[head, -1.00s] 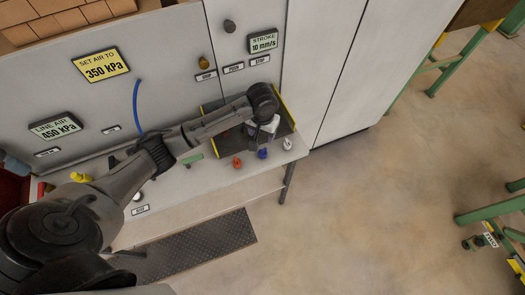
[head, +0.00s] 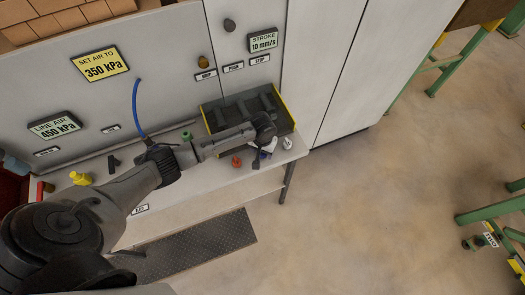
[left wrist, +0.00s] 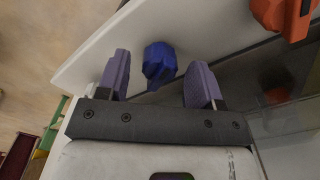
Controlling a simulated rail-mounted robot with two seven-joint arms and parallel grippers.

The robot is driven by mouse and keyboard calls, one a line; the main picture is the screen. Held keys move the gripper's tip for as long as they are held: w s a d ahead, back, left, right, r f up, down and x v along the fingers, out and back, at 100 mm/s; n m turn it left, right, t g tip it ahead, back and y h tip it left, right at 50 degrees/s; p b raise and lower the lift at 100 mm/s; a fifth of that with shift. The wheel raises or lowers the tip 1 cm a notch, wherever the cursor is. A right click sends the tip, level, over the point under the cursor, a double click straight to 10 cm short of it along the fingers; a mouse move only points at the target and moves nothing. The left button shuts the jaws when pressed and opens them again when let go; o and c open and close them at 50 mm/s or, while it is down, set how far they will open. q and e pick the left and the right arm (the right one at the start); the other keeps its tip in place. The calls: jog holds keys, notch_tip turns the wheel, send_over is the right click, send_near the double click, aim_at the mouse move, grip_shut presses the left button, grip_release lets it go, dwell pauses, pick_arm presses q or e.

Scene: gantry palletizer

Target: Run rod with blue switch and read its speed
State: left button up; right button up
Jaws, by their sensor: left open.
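The blue switch (left wrist: 159,62) is a faceted knob on the white bench, showing between my fingers in the left wrist view. My left gripper (left wrist: 157,75) is open, with one purple finger to each side of it; contact cannot be told. In the head view my left gripper (head: 262,158) is low over the bench's front right and mostly hides the blue switch. A green readout (head: 264,42) on the panel says STROKE 10 mm/s. A black unit with yellow edges (head: 212,118) stands at the back of the bench; I cannot make out a rod clearly. My right gripper is not in view.
A red-orange knob (head: 237,161) and a white knob (head: 287,143) flank the spot. A green knob (head: 186,135) and yellow knob (head: 80,178) stand farther left. Other signs read 350 kPa (head: 101,66) and 450 kPa (head: 55,126). Open floor lies right.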

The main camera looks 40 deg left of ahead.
pick_arm(q)
jog(key=shift+f, duration=0.35)
